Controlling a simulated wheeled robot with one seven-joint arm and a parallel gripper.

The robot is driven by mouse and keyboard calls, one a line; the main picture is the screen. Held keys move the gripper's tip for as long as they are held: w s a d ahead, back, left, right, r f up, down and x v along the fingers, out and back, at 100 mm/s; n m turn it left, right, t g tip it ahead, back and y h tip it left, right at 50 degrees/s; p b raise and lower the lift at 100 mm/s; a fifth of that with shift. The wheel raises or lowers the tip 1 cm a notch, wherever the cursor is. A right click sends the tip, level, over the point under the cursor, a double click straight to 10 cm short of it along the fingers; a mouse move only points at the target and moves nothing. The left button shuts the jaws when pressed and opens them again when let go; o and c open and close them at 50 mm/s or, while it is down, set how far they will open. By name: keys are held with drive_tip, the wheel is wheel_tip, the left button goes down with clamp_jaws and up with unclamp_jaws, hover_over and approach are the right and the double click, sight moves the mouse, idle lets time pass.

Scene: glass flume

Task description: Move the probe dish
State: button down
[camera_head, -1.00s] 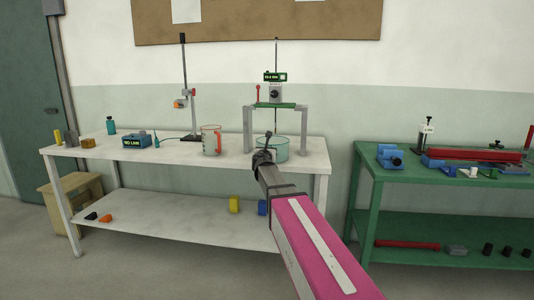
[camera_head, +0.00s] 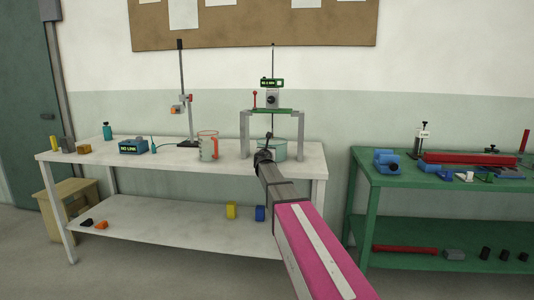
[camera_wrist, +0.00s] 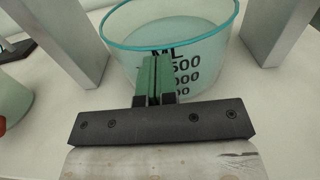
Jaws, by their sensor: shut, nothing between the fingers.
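A clear glass dish with a teal rim and black ML markings (camera_head: 280,150) stands on the white table, under the grey gantry stand. I take it for the probe dish. It also shows close up in the wrist view (camera_wrist: 195,45), holding pale liquid. My gripper (camera_head: 266,150) is at the near side of the dish in the head view. In the wrist view its green fingers (camera_wrist: 154,75) are shut together and empty, overlapping the dish's front wall and its markings. Whether they touch the glass I cannot tell.
The gantry's grey legs (camera_head: 245,136) flank the dish, with a green crossbar and a thin rod above. A beaker with a red handle (camera_head: 208,147) stands to the left. A green bench (camera_head: 365,165) with tools is at the right.

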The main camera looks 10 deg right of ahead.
drive_tip(key=shift+s, duration=0.15)
drive_tip(key=v, duration=1.3)
drive_tip(key=s+d+f+m+g, duration=0.3)
drive_tip(key=s+f+m+g, duration=0.2)
drive_tip(key=s+f+m, duration=0.45)
drive_tip(key=s+d+f+m+g, duration=0.45)
drive_tip(key=s+f+m, duration=0.25)
drive_tip(key=f+m, duration=0.5)
drive_tip(key=s+a+f+m+g+y, duration=0.2)
drive_tip(key=s+f+m+g, duration=0.2)
drive_tip(key=s+f, duration=0.3)
drive_tip(key=s+a+f+m+g+y, duration=0.3)
drive_tip(key=s+f+m, duration=0.4)
drive_tip(key=s, duration=0.3)
drive_tip(key=shift+s+a+f+g+y, duration=0.3)
drive_tip(key=shift+s+a+f+g, duration=0.05)
drive_tip(key=shift+f, duration=0.1)
